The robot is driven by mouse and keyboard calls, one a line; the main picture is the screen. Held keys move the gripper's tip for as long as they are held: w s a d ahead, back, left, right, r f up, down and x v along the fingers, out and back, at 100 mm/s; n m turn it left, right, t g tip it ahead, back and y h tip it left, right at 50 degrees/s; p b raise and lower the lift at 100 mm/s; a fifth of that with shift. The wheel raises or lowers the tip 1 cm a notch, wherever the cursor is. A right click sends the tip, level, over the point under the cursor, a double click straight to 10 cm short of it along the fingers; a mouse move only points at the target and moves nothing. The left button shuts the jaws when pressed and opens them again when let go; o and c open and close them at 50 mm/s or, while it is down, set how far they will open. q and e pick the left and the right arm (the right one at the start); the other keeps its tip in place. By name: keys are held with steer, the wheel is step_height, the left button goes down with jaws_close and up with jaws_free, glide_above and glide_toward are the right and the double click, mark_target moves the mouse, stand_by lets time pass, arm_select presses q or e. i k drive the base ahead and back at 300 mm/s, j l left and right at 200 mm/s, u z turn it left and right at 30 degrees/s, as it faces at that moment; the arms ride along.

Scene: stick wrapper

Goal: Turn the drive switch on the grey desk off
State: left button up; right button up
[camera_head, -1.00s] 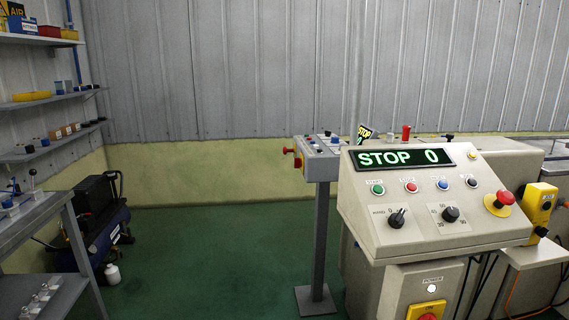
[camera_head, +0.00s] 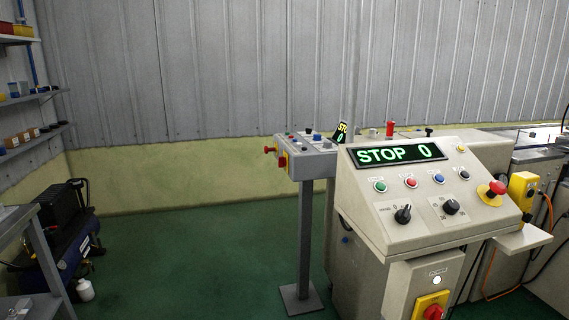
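A grey desk (camera_head: 318,166) on a post stands left of and behind the beige console. Its sloped top carries small buttons and knobs, too small to read. Neither of my grippers is in view.
The beige console (camera_head: 450,225) shows "STOP 0" on its display (camera_head: 400,153) and has a red and yellow switch (camera_head: 431,306) low in front. A blue compressor (camera_head: 70,250) and a white bottle (camera_head: 85,290) stand at left. Green floor (camera_head: 180,260) between is clear.

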mark_target(282, 162)
steer(key=i+j+u, duration=0.3)
steer(key=i, duration=0.25)
steer(key=i+j+u, duration=0.35)
steer(key=i, duration=0.25)
steer(key=i+l+u, duration=0.1)
steer(key=i+u, duration=0.2)
steer(key=i, duration=0.3)
steer(key=i+z, duration=0.2)
steer(key=i, duration=0.2)
steer(key=i+j+z, duration=0.15)
steer(key=i, duration=0.25)
steer(key=i+j+z, duration=0.2)
steer(key=i, duration=0.2)
steer(key=i+j+z, duration=0.1)
steer(key=z, duration=0.3)
steer(key=i+j+z, duration=0.2)
steer(key=z, duration=0.25)
steer(key=i+j+z, duration=0.25)
steer(key=z, duration=0.15)
steer(key=i+j+z, duration=0.1)
steer(key=j+z, duration=0.3)
steer(key=i+j+z, duration=0.1)
steer(key=z, duration=0.35)
steer(key=j, duration=0.1)
